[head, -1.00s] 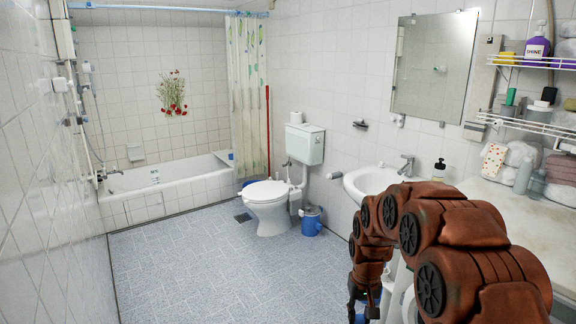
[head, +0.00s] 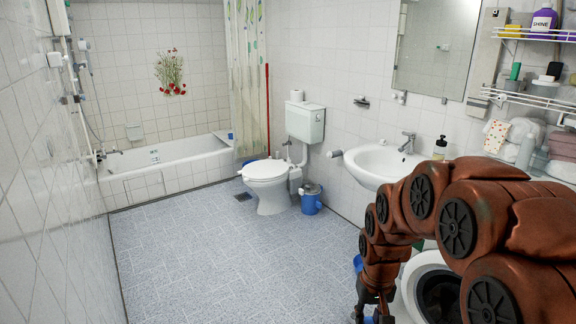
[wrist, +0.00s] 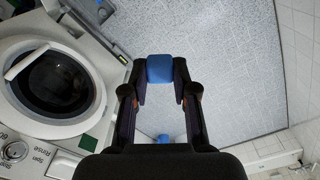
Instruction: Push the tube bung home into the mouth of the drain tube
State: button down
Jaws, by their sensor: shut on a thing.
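My gripper (wrist: 160,82) has its two dark fingers closed on a blue block-like piece, which I take to be the tube bung (wrist: 160,68). The piece sits between the fingertips, over the speckled floor in the wrist view. A second, smaller blue thing (wrist: 163,138) shows nearer the palm, and I cannot tell what it is. In the head view, my gripper is at the lower edge beneath my rust-brown arm, and its fingertips are not clear. I cannot make out the drain tube or its mouth in either view.
A white washing machine (wrist: 30,52) with a round dark door stands left of my gripper in the wrist view. In the head view, the sink (head: 372,160), toilet (head: 268,180) and blue bin (head: 311,203) line the right wall. The middle floor (head: 215,265) is clear.

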jog(key=shift+s+b, duration=0.5)
jog(key=shift+s, duration=2.2)
